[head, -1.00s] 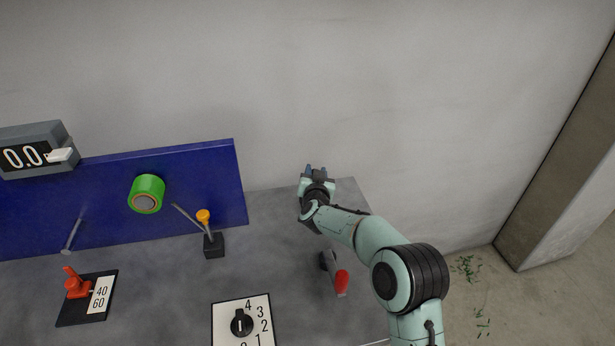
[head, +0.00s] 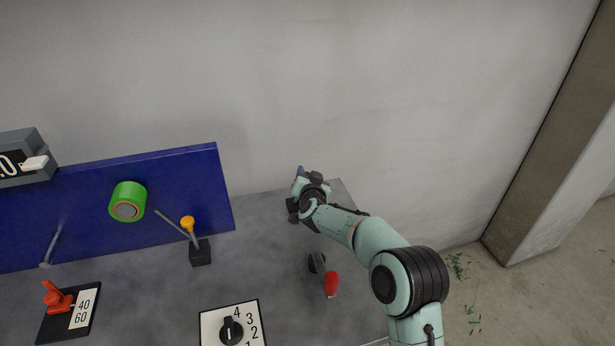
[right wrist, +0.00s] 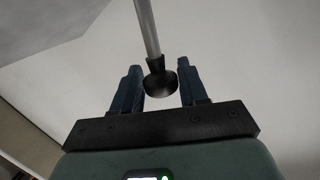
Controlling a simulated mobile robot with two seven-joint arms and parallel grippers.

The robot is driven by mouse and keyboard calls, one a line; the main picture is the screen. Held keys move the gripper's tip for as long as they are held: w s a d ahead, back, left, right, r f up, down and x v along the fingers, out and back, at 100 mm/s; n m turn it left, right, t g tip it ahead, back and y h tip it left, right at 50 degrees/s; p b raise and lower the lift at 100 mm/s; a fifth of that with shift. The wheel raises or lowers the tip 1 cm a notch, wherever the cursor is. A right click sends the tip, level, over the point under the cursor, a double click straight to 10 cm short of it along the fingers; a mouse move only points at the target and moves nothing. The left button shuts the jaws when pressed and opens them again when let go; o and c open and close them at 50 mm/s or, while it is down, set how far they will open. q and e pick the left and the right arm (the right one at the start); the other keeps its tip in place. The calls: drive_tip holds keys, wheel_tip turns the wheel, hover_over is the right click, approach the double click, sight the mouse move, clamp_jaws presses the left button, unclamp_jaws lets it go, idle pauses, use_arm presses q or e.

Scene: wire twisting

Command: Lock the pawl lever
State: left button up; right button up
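A grey metal rod with a black knob end (right wrist: 160,82) shows in the right wrist view, between the two blue fingers of my right gripper (right wrist: 158,72). The fingers are spread, with gaps beside the knob. I cannot tell for sure that this is the pawl lever. In the head view, my right gripper (head: 308,173) is at the back right of the grey table, and it and the wrist hide the knob and rod. A lever with an orange knob (head: 188,222) stands on a black block to its left. My left gripper is out of view.
A red-handled lever (head: 330,284) lies near my right forearm. A numbered dial plate (head: 213,328) and a red switch on a 40/60 plate (head: 56,298) are at the front. A blue panel (head: 80,215) carries a green roll (head: 127,202). The grey wall (head: 400,90) rises behind.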

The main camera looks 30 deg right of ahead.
drive_tip(key=shift+o, duration=0.7)
drive_tip(key=shift+d, duration=0.1)
drive_tip(key=shift+s+a, duration=0.2)
drive_tip(key=b+v, duration=0.1)
drive_tip(key=v, duration=1.2)
drive_tip(key=shift+s+d, duration=0.1)
drive_tip(key=shift+d, duration=0.05)
